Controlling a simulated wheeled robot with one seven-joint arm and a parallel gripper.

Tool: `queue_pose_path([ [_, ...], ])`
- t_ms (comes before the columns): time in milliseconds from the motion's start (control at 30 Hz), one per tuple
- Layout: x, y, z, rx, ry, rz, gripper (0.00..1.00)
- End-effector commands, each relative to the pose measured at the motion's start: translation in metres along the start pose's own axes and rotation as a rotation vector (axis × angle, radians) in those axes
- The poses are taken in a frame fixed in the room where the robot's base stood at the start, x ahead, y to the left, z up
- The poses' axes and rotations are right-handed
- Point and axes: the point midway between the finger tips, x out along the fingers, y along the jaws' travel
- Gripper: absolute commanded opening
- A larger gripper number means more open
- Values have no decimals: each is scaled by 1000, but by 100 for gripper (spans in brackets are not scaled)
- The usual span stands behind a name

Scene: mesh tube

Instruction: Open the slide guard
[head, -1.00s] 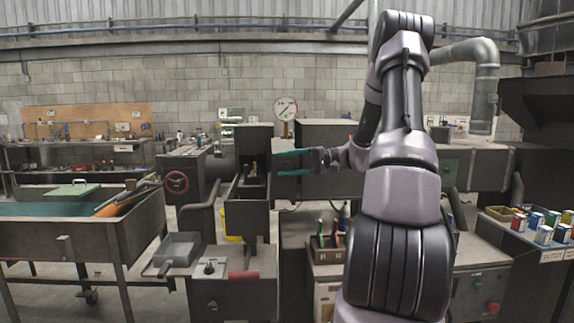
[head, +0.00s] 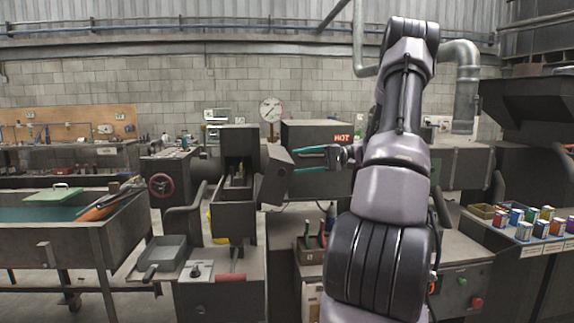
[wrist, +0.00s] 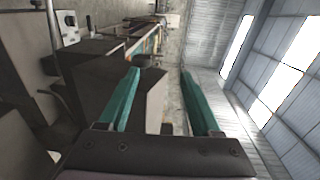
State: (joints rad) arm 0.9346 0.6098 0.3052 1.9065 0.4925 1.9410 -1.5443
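A dark grey tilted panel (head: 275,175), which looks like the slide guard, stands at the right side of the open bay (head: 238,170) of the grey machine. The bay's inside shows. My gripper (head: 294,162) is at the panel's right, its teal fingers spread apart and pointing left toward it. Nothing shows between the fingers. In the wrist view my gripper (wrist: 160,72) is open, with a dark grey box-like part beyond and partly behind the left finger. I cannot tell whether a finger touches the panel.
A red handwheel (head: 161,185) and a dial gauge (head: 270,109) are near the bay. A grey tray (head: 163,253) and a red handle (head: 231,277) are below it. A bin of tools (head: 312,248) stands below my gripper. Several cans (head: 517,217) sit at the right.

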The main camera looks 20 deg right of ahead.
Motion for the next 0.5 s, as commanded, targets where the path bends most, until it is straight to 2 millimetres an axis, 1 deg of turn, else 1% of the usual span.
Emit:
queue_pose_path([
  [33, -6, 0, 0, 0, 2, 0, 65],
  [133, -12, 0, 0, 1, 0, 0, 65],
  [400, -13, 1, 0, 2, -1, 1, 65],
  [433, -13, 1, 0, 2, -1, 1, 58],
  [467, -13, 2, 1, 3, 1, -2, 46],
  [500, -14, 3, 1, 10, 14, -15, 31],
])
